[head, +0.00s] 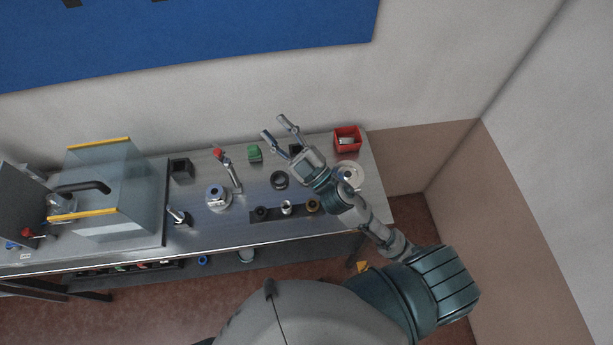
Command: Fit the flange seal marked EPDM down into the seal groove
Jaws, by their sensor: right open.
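My right gripper (273,125) is open and empty, reaching over the back of the metal bench with its two fingers spread toward the wall. A dark strip (274,214) near the front edge carries a black, a white and a brass-coloured round part. A pale round flange-like part (219,203) with a blue piece on it stands left of the ring. Another pale disc (356,174) is partly hidden by my right arm. No EPDM marking is readable, and I cannot tell which part has the seal groove. My left gripper is out of view.
A red bin (347,138) stands at the back right, a green block (254,153) and a dark open box (181,168) along the back. An upright lever-like fixture (231,172) has a red tip. A clear-walled enclosure (115,190) with yellow edges fills the left.

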